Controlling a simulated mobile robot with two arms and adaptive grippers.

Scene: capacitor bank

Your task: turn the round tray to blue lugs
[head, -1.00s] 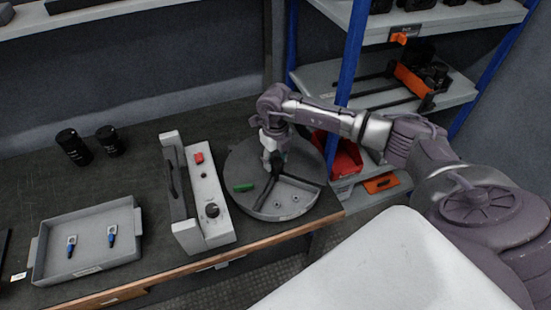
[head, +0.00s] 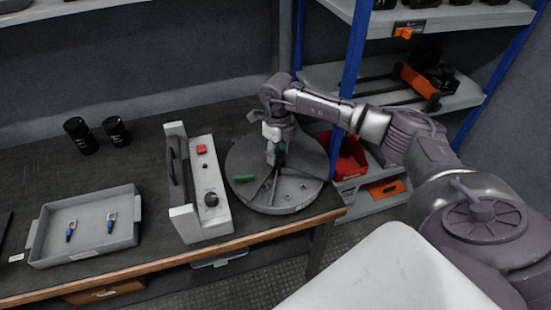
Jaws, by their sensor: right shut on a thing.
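The round grey tray (head: 240,163) lies on the dark workbench, divided into compartments by dark ribs. A green piece (head: 244,178) lies in its left part, and small light ring-like pieces show in its front right compartment. My right gripper (head: 275,160) points down over the middle of the tray and is shut on a part there, seemingly the tray's central divider or knob; the fingers hide most of it. Two blue-ended lugs (head: 109,224) and (head: 70,232) lie in a grey rectangular tray (head: 85,253) at the left. My left gripper is not in view.
A grey fixture (head: 207,222) with a red button and black knob stands just left of the round tray. Two black cylinders (head: 80,136) and (head: 117,131) stand at the back left. A blue-post shelf (head: 350,75) with a red bin (head: 350,160) is close on the right.

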